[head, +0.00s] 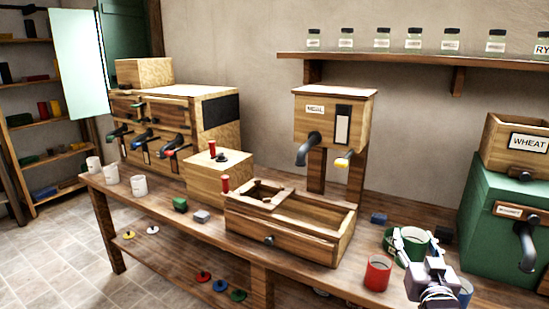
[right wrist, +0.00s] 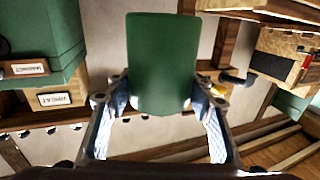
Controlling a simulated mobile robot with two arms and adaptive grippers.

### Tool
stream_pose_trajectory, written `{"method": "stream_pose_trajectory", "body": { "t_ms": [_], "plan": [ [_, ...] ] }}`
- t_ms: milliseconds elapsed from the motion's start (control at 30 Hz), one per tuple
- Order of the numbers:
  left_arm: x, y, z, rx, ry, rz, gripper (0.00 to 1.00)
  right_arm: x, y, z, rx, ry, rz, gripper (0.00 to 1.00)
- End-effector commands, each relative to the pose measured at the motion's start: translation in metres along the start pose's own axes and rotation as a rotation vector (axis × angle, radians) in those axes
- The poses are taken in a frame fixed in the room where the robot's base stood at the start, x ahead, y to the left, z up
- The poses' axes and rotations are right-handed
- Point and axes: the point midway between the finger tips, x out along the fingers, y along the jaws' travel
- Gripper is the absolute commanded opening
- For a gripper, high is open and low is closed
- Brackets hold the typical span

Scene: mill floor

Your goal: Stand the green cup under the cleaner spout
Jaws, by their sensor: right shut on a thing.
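My right gripper (head: 417,246) is shut on the green cup (head: 415,252), with a finger on each side, at the right part of the bench. In the right wrist view the green cup (right wrist: 162,62) fills the middle between the fingers of the gripper (right wrist: 158,97). A dark spout (head: 307,149) sticks out of the wooden box on posts, mid-bench. Another dark spout (head: 527,246) is on the green machine (head: 480,235) at the right. My left gripper is out of view.
A wooden tray box (head: 315,243) stands mid-bench. White cups (head: 138,185) and a wooden machine (head: 215,112) with several spouts are at the left.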

Motion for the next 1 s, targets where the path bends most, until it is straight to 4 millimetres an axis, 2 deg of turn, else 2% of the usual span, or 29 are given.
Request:
{"method": "stream_pose_trajectory", "body": {
  "t_ms": [33,100,300,500,600,800,1000],
  "plan": [
    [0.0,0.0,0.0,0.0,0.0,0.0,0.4,-0.018,-0.015,0.014,0.002,-0.006,-0.027,0.03],
    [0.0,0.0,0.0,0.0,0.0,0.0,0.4,-0.042,-0.035,0.027,0.003,-0.005,-0.062,0.03],
    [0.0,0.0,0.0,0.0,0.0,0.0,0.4,-0.112,-0.08,0.052,0.004,-0.004,-0.147,0.03],
    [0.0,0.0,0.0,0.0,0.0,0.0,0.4,-0.179,-0.111,0.055,0.004,-0.001,-0.206,0.03],
    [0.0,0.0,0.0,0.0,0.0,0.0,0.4,-0.205,-0.119,0.052,0.003,0.0,-0.222,0.03],
    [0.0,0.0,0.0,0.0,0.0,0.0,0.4,-0.235,-0.125,0.043,0.001,0.003,-0.233,0.03],
    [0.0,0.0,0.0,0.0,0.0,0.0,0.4,-0.241,-0.126,0.041,0.001,0.004,-0.234,0.03]
  ]
}}
